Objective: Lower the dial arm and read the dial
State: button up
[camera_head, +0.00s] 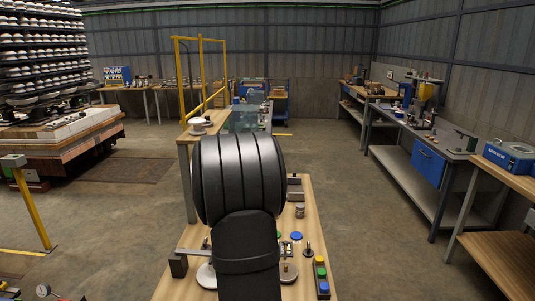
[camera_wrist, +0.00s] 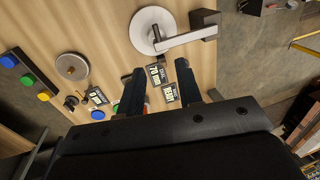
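A grey metal arm (camera_wrist: 185,37) runs from a dark block (camera_wrist: 203,24) across a round silver disc (camera_wrist: 143,25) in the wrist view; I cannot tell for sure that it is the dial arm.
A button box (camera_head: 321,275) with several coloured buttons is at the bench's right. A round metal piece (camera_wrist: 72,66) and a small dark fitting (camera_wrist: 71,103) stand on the bench. A tin (camera_head: 299,211) stands further back. Floor lies open left of the bench.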

jog(key=f, duration=0.4)
jog(key=a+f, duration=0.1)
jog(key=f, duration=0.4)
jog(key=a+f, duration=0.1)
jog(key=f, duration=0.3)
jog(key=shift+a+f, duration=0.15)
jog(key=shift+a, duration=0.05)
jog(key=d+r, duration=0.3)
jog(key=r, duration=1.5)
jog(key=a+f, duration=0.1)
jog(key=f, duration=0.5)
jog(key=a+f, duration=0.1)
jog(key=f, duration=1.2)
jog(key=shift+a, duration=0.4)
jog(key=d+r, duration=0.3)
jog(key=r, duration=1.4)
jog(key=w+d+f+n+t+h, duration=0.1)
jog(key=w+d+f+n+t, duration=0.2)
jog(key=w+d+n+t, duration=0.2)
jog(key=w+d+f+n+t+h, duration=0.1)
jog(key=w+d+n+t, duration=0.5)
jog(key=w+d, duration=0.6)
jog(key=shift+w+f+n+t, duration=0.4)
jog(key=shift+w+f, duration=0.5)
jog(key=shift+w, duration=1.4)
